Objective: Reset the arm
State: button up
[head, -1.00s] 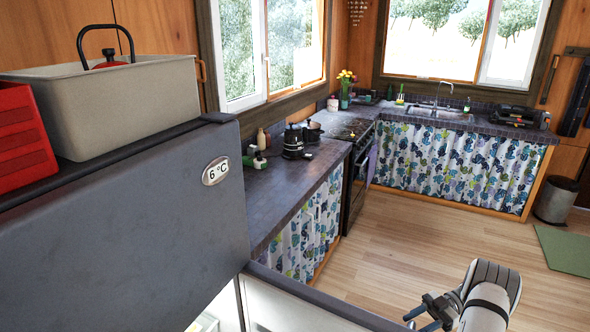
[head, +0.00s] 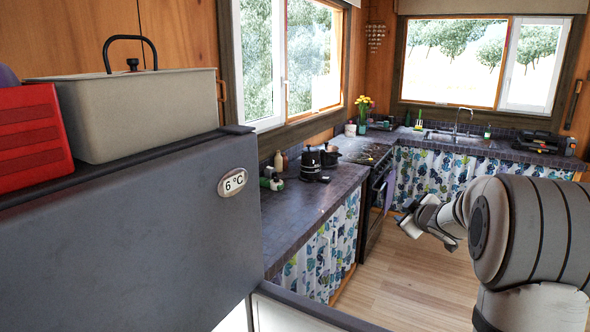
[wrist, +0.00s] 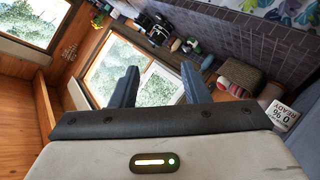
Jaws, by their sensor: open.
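My arm (head: 530,235) rises at the right of the head view. My gripper (head: 408,220) points left, in front of the counter and stove area. In the wrist view its two dark fingers (wrist: 158,82) stand well apart, with nothing between them but the window and wall behind. The gripper is open and empty and touches nothing that I can see.
A grey fridge (head: 130,235) with a 6 °C display fills the left, bearing a red crate (head: 30,138) and a beige bin (head: 150,110). A dark counter (head: 310,210) with a kettle (head: 311,164) runs behind. Wooden floor (head: 415,285) is open below my arm.

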jog(key=s+a+r+m+g+h+b, duration=0.1)
jog(key=s+a+m+g+h, duration=0.15)
jog(key=s, duration=0.55)
jog(key=s+a+m+g+h, duration=0.1)
jog(key=s+a+m+h, duration=0.1)
jog(key=s+m, duration=0.35)
jog(key=s+a+f+g+y, duration=0.2)
jog(key=s+a, duration=0.4)
jog(key=s, duration=0.7)
jog(key=s+a+f+m+g+y+b, duration=0.1)
jog(key=s+a+f+g, duration=0.3)
jog(key=s, duration=1)
notch_tip(320, 180, down, 3)
jog(key=shift+s+a+r+y, duration=0.1)
jog(key=shift+s+a+y, duration=0.2)
jog(key=shift+a, duration=0.55)
